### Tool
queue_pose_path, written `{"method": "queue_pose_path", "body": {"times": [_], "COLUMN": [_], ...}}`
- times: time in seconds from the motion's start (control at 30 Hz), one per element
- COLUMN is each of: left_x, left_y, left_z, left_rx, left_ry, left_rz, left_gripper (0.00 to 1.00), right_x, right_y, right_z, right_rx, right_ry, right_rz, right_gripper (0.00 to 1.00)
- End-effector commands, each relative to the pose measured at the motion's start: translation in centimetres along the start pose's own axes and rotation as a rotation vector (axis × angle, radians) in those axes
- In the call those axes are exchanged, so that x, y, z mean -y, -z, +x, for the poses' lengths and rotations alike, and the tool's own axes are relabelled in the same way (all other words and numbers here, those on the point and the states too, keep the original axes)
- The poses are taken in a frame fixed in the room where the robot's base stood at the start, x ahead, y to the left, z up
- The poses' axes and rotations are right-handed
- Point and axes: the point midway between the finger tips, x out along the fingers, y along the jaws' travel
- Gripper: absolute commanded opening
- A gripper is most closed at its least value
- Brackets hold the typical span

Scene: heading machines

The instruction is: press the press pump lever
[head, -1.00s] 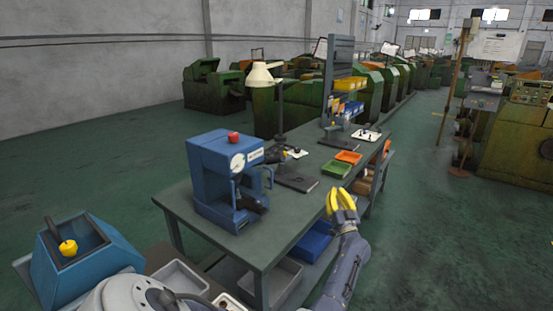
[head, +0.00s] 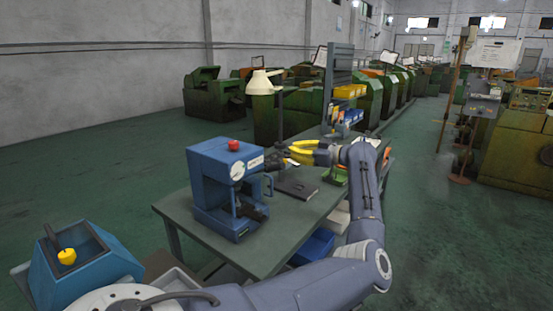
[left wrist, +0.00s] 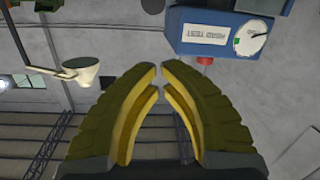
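The blue press (head: 212,185) stands on the near end of the workbench, with a white gauge and a red knob (head: 233,145) on top. A dark lever (head: 273,160) sticks out from its right side. My left gripper (head: 290,151) is just right of the lever, with its yellow fingers pointing left toward the press. Whether it touches the lever is unclear. In the left wrist view the fingers (left wrist: 160,70) nearly meet at the tips with nothing between them. The press (left wrist: 222,28) shows upside down behind them. My right gripper is out of view.
A dark flat object (head: 298,188) lies on the workbench (head: 265,240) under my left gripper. A lamp (head: 260,82) stands behind. A blue box with a dark handle and yellow knob (head: 67,257) is at lower left. Open floor lies right of the bench.

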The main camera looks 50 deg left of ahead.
Motion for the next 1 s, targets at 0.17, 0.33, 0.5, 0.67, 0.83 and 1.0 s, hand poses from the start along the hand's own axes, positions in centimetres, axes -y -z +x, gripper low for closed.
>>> {"method": "queue_pose_path", "body": {"times": [0.17,0.33,0.5,0.67,0.83,1.0], "left_x": [0.0,0.0,0.0,0.0,0.0,-0.1], "left_y": [0.0,0.1,0.0,0.1,0.1,-1.7], "left_z": [0.1,1.3,3.9,6.8,9.7,9.4], "left_rx": [-0.002,-0.005,-0.005,-0.006,-0.006,-0.004], "left_ry": [-0.001,0.000,0.001,0.001,0.000,-0.004], "left_rz": [0.000,0.001,0.001,0.001,0.002,0.005], "left_gripper": [0.00,0.00,0.00,0.00,0.00,0.00], "right_x": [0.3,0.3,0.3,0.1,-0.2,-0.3], "right_y": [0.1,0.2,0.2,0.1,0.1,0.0], "right_z": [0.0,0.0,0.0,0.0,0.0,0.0], "right_rx": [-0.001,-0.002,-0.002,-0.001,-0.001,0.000], "right_ry": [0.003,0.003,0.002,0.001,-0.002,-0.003], "right_rz": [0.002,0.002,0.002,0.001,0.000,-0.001], "right_gripper": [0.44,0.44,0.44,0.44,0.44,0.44]}}
